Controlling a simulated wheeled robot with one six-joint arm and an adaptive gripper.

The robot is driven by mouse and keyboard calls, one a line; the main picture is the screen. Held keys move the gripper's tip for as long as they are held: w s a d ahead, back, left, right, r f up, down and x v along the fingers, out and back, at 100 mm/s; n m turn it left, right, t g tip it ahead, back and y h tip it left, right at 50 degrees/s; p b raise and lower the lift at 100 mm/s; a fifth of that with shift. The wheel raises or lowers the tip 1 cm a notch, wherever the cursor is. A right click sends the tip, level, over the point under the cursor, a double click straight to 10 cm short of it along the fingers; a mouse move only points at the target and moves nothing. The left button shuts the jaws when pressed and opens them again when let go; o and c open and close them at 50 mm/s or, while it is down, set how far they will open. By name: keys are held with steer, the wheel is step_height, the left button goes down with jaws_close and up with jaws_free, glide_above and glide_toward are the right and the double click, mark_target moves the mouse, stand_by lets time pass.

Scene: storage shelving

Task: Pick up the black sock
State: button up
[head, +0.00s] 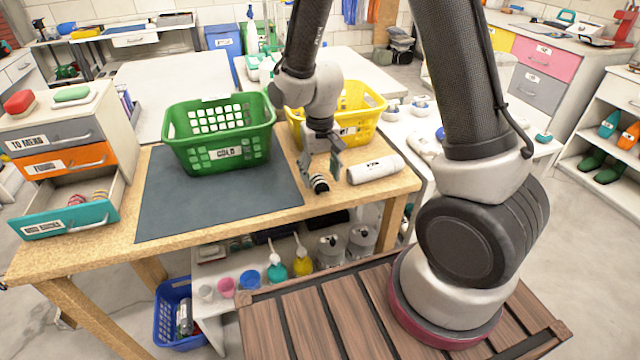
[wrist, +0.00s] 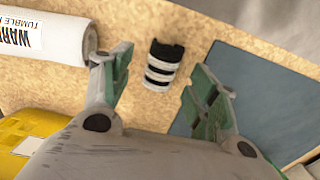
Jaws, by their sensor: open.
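The black sock (head: 319,183) is a small roll with black and white stripes, lying on the wooden tabletop near its front edge. It also shows in the wrist view (wrist: 163,65), between and just beyond my fingertips. My gripper (head: 321,168) is open and points down, close above the sock. In the wrist view its two green-grey fingers (wrist: 158,72) stand apart on either side of the sock, with nothing held between them.
A white labelled cylinder (head: 374,169) lies right of the sock. A dark mat (head: 190,212) is on the left, with a green COLD basket (head: 218,160) on its back part. A yellow basket (head: 362,98) stands behind. An open teal drawer (head: 70,219) holds rolled items at the left.

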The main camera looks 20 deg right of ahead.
step_height(320, 180, down, 2)
steer(key=shift+f, duration=0.2)
steer(key=c, duration=0.9)
steer(key=shift+c, duration=0.2)
